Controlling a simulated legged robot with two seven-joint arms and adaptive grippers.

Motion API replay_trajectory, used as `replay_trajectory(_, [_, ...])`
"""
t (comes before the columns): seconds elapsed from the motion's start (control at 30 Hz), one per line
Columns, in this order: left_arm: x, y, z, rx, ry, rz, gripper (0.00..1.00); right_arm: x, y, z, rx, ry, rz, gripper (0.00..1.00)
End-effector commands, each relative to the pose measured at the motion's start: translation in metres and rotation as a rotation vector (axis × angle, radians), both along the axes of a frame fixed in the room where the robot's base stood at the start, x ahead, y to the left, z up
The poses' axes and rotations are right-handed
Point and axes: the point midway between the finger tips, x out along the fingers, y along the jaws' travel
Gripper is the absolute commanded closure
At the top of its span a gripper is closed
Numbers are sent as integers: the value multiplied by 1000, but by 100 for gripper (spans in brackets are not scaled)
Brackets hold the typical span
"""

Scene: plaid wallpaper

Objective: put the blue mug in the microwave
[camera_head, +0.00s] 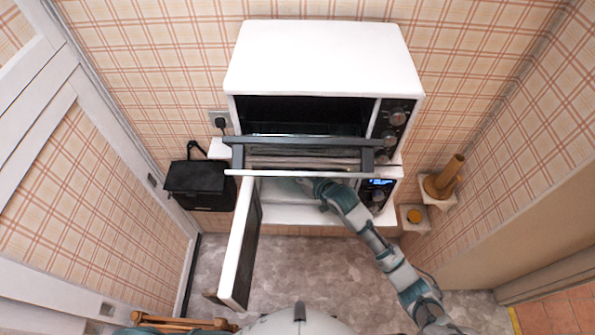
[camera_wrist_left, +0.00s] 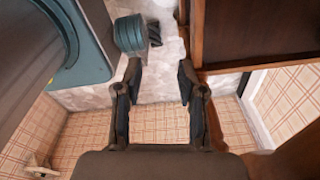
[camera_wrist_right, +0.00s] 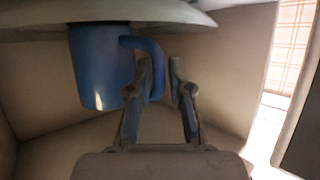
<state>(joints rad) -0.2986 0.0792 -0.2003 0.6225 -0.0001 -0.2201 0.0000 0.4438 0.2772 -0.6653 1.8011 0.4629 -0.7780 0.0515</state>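The microwave (camera_head: 285,214) is the lower white appliance with a blue-lit display, and its door (camera_head: 241,245) stands swung open to the left. My right arm reaches into it; the oven door above hides the gripper's tips in the head view. In the right wrist view the picture looks inverted, and the blue mug (camera_wrist_right: 98,65) rests with its base against the pale round turntable (camera_wrist_right: 160,14) inside the cavity. My right gripper (camera_wrist_right: 162,64) is slightly open, its fingers at either side of the mug's handle. My left gripper (camera_wrist_left: 157,72) is open and empty over the floor.
A white toaster oven (camera_head: 318,58) sits above the microwave, its glass door (camera_head: 304,160) folded down over the microwave's opening. A black box (camera_head: 195,184) is at the left. A wooden item (camera_head: 446,178) stands on a small shelf at the right. Brown furniture (camera_wrist_left: 255,35) is close to the left gripper.

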Motion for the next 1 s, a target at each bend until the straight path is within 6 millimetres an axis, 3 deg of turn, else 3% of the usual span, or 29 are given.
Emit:
replay_trajectory(0.47, [-5, 2, 0, 3, 5, 1, 60, -8, -8, 1, -3, 6, -1, 60])
replay_trajectory(0.8, [-3, 1, 0, 2, 4, 0, 60, -58, -50, 30, -4, 3, -1, 60])
replay_trajectory(1.0, [-3, 1, 0, 2, 4, 0, 60, -77, -67, 41, -4, 2, -1, 60])
